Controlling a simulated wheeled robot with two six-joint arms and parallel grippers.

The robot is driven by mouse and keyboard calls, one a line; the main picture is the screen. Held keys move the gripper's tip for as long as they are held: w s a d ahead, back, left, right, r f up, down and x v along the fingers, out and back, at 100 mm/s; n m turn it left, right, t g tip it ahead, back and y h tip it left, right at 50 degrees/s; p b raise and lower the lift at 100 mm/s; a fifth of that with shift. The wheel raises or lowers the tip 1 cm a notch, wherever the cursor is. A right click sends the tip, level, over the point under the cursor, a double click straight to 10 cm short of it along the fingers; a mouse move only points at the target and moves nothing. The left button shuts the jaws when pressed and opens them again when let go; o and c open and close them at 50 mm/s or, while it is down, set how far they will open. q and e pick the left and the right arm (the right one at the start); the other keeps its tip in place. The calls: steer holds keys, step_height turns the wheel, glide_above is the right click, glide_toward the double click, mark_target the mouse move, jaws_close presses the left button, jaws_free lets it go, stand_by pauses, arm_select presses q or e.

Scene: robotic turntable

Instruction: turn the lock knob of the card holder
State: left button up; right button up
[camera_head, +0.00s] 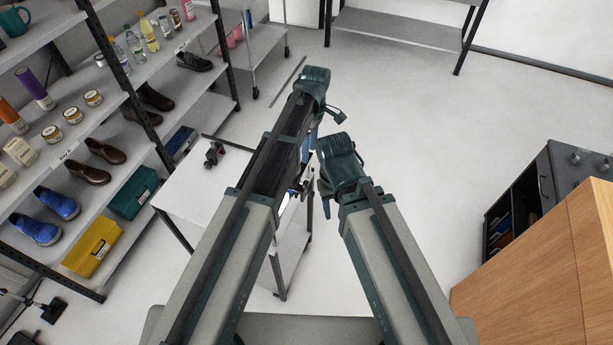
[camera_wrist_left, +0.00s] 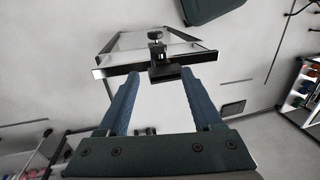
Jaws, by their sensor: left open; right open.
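In the left wrist view, a black clamp with a knob (camera_wrist_left: 155,36) on top sits on a dark bar of a framed, see-through panel; I take this to be the card holder (camera_wrist_left: 118,68). My left gripper (camera_wrist_left: 160,84) is open, its two blue fingers on either side of the clamp's lower part. Whether they touch it I cannot tell. In the head view, my left gripper (camera_head: 308,148) points down beside the white table, and my arm hides most of the card holder. My right gripper (camera_head: 326,205) is open and empty, lower and to the right.
A white table (camera_head: 190,190) with dark legs stands under my left arm, with a small black and red item (camera_head: 214,154) on it. Shelves (camera_head: 125,90) with shoes, bottles and jars are at left. A wooden cabinet (camera_head: 545,265) is at right.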

mark_target(306, 182)
arm_select(q)
steer(key=f+b, duration=0.4)
steer(key=s+f+b, duration=0.1)
steer(key=f+b, duration=0.4)
steer(key=s+f+b, duration=0.1)
steer(key=f+b, duration=0.3)
steer(key=shift+s+a+f, duration=0.1)
steer(key=shift+a+f, duration=0.25)
steer(key=shift+a, duration=0.05)
steer(key=shift+r, duration=0.1)
jaws_close()
